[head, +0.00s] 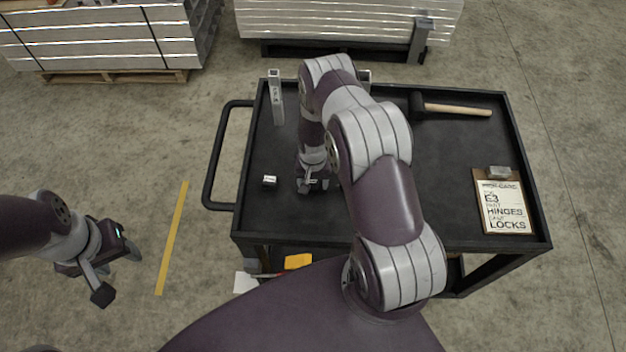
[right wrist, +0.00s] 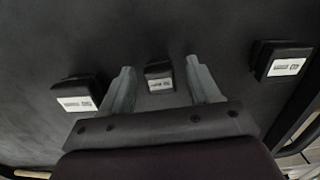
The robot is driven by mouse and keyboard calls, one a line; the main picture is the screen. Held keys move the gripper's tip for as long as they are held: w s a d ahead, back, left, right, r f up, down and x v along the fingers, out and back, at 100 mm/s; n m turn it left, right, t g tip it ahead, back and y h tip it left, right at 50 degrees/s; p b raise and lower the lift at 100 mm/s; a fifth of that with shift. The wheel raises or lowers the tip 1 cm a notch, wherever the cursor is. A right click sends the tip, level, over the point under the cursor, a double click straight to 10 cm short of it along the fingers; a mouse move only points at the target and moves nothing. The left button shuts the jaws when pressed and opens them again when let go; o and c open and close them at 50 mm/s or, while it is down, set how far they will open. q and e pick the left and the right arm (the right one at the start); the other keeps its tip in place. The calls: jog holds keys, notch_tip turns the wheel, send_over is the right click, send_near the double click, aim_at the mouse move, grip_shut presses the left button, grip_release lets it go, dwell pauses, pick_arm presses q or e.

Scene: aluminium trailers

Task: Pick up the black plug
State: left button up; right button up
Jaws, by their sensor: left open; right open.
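Three small black blocks with white labels, which look like black plugs, show in the right wrist view: a left one (right wrist: 77,94), a middle one (right wrist: 159,76) and a right one (right wrist: 282,61). In the head view one black plug (head: 269,181) lies on the cart's black top, left of my right gripper (head: 316,184). The other plugs are hidden by my right arm. My right gripper is open and low over the cart top. Its fingers frame the middle plug in the wrist view; I see no contact. My left gripper (head: 119,274) is open and empty, over the floor left of the cart.
The black cart (head: 440,165) has a raised rim and a handle (head: 212,160) at left. A metal profile (head: 276,98) stands at back left. A mallet (head: 455,109) lies at back right, a pick-card clipboard (head: 503,206) at front right. A yellow item (head: 298,261) sits below.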

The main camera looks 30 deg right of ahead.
jog(key=shift+w+f, duration=0.1)
jog(key=shift+f, duration=0.1)
jog(key=shift+c, duration=0.9)
jog(key=c, duration=0.8)
jog(key=shift+c, duration=0.2)
jog(key=shift+r, duration=0.15)
